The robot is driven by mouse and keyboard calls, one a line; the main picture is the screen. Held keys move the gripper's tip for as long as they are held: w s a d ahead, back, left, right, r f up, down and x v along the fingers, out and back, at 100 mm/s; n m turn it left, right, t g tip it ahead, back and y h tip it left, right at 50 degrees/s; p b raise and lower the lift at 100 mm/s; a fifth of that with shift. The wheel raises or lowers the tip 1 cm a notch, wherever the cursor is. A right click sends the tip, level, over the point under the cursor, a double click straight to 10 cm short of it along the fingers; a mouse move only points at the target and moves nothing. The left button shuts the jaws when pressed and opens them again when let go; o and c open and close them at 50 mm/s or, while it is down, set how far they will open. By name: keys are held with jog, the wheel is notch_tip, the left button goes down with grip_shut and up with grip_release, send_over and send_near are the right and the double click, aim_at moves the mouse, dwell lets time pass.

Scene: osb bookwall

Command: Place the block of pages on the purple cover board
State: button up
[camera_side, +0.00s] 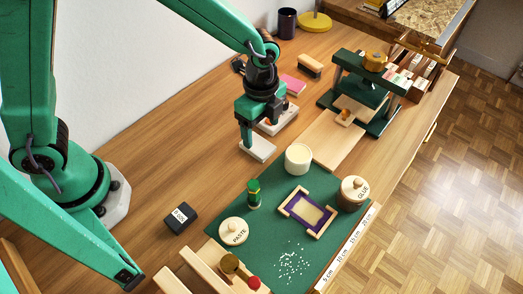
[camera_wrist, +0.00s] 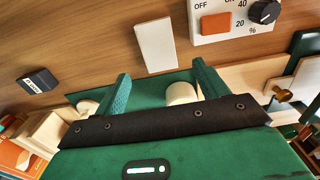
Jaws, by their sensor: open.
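The block of pages (camera_side: 257,149) is a small white slab lying flat on the wooden table, just beyond the green mat's back edge. It also shows in the wrist view (camera_wrist: 155,44), ahead of my fingertips and between their lines. My gripper (camera_side: 262,126) hangs pointing down above the block, open and empty; its spread green fingers show in the wrist view (camera_wrist: 161,72).
A white jar (camera_side: 298,158), a green spool (camera_side: 254,193), a paste pot (camera_side: 233,231) and a glue pot (camera_side: 355,191) stand around the cover board on the green mat (camera_side: 215,196). A white control box (camera_wrist: 238,18) lies behind the block. A green press (camera_side: 360,85) stands at right.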

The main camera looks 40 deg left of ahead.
aim_at(261, 147)
jog(key=shift+f, duration=3.05)
jog(key=c, duration=1.1)
jog(key=shift+r, duration=0.2)
jog(key=shift+c, duration=0.3)
jog(key=shift+r, duration=0.6)
jog(key=r, duration=0.3)
jog(key=shift+s+d, duration=0.25)
jog(key=shift+s, duration=0.1)
jog(key=s+d+r, duration=0.5)
jog(key=s+r, duration=0.1)
jog(key=s, duration=0.3)
jog(key=shift+s+d+r, duration=0.2)
jog(key=shift+d, duration=0.05)
